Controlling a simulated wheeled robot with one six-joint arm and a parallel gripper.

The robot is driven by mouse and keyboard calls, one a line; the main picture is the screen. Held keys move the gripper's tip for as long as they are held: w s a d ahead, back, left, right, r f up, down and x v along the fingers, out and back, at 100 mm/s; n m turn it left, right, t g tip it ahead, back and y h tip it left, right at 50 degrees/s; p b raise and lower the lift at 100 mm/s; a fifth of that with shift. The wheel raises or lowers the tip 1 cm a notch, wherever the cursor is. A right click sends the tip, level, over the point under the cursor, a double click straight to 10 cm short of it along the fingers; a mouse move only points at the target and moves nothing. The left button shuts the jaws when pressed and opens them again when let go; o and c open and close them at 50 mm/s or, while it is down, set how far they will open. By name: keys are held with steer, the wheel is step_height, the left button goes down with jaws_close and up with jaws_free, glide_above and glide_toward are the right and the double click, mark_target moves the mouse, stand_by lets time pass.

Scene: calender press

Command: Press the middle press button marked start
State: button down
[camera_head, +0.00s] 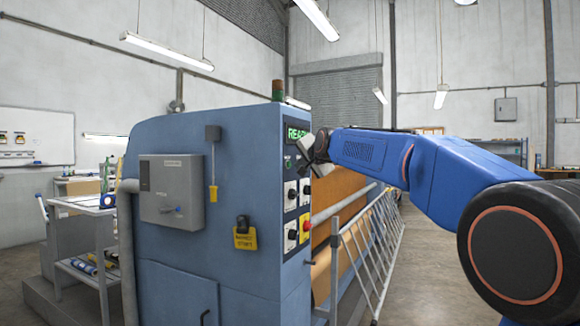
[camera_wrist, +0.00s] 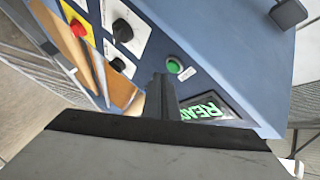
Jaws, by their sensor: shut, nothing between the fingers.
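The blue press cabinet (camera_head: 215,165) carries a narrow control panel on its right-hand face. A round green button (camera_wrist: 174,66) sits on that panel in the wrist view, beside the display; I cannot read a marking on it. My gripper (camera_head: 312,158) is at the upper part of the panel in the head view and covers part of it. In the wrist view my shut, empty fingers (camera_wrist: 160,92) point at the panel close to the green button, apart from it in the picture. Whether they touch the panel cannot be told.
A lit green display (camera_head: 297,133) tops the panel. Black knobs (camera_wrist: 122,31) on white plates and a red button (camera_wrist: 77,28) on yellow sit below. A slanted metal railing (camera_head: 365,240) stands right of the cabinet.

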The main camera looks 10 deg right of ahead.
steer(key=shift+w+a, duration=0.15)
stand_by(0.4)
steer(key=shift+w+a, duration=0.1)
steer(key=shift+a, duration=0.05)
steer(key=shift+w+a, duration=0.2)
steer(key=shift+a, duration=0.15)
stand_by(0.9)
steer(key=shift+s+d, duration=0.1)
steer(key=shift+d, duration=0.05)
steer(key=shift+s+d, duration=0.35)
steer(key=shift+d, duration=0.15)
steer(key=shift+d, duration=0.1)
steer(key=s+d, duration=0.1)
steer(key=d, duration=0.1)
steer(key=s+d, duration=0.2)
stand_by(0.7)
stand_by(0.6)
